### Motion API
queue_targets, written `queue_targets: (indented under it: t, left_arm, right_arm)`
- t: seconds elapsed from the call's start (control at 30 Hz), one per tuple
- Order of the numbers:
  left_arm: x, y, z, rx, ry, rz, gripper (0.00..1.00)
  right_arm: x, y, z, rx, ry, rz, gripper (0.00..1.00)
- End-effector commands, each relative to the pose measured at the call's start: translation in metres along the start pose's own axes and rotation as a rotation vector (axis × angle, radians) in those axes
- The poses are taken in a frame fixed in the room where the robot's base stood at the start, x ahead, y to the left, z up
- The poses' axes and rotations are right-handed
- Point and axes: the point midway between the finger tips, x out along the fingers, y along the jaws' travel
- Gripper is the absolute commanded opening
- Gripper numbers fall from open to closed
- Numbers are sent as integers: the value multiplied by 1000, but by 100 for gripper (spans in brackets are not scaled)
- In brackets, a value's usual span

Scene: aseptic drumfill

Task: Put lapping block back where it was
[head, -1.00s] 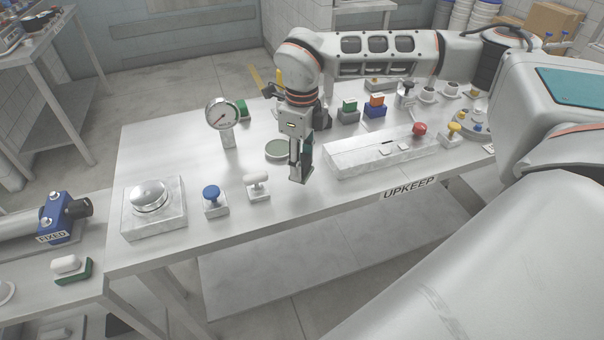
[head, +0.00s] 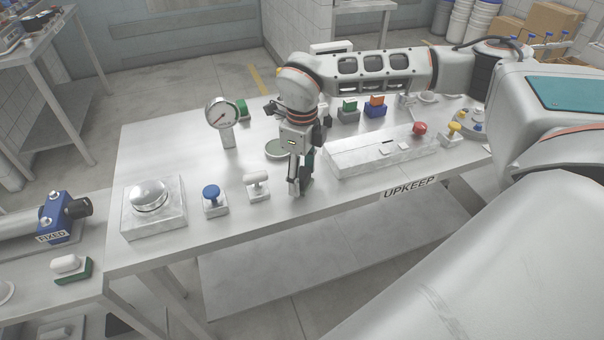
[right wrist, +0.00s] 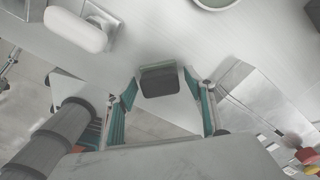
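A small dark grey block (right wrist: 160,80), which I take to be the lapping block, shows between the fingertips of my right gripper (right wrist: 162,82) in the right wrist view. It is close to the front edge of the table. The teal-padded fingers stand apart on either side of it, with narrow light gaps seeming to show. In the head view my right gripper (head: 300,188) points down, low over the table (head: 250,220), and mostly hides the block.
Left of the right gripper stand a white-handled stamp (head: 257,187), a blue-knobbed one (head: 213,201) and a domed block (head: 150,197). A dial gauge (head: 222,114) and a round green disc (head: 279,149) are behind. A long pale slab (head: 350,158) lies to the right.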

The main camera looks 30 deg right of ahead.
Motion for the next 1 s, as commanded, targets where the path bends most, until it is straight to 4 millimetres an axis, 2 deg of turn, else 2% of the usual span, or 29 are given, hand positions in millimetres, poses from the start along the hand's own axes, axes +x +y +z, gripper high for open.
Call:
queue_targets:
  t: [0.17,0.27,0.7,0.83,1.0]
  left_arm:
    - [0,0,-1,0,0,0,40]
    - [-1,0,-1,0,1,0,40]
    - [-1,0,-2,0,2,0,40]
    - [-1,0,-2,0,2,0,40]
    - [-1,0,-2,0,2,0,40]
  right_arm:
    - [-3,0,0,0,-1,0,54]
    - [-11,-1,1,0,-3,-2,54]
    - [-95,0,1,0,-3,-2,54]
    - [-112,0,0,0,-1,-1,54]
    - [-122,0,0,0,0,0,54]
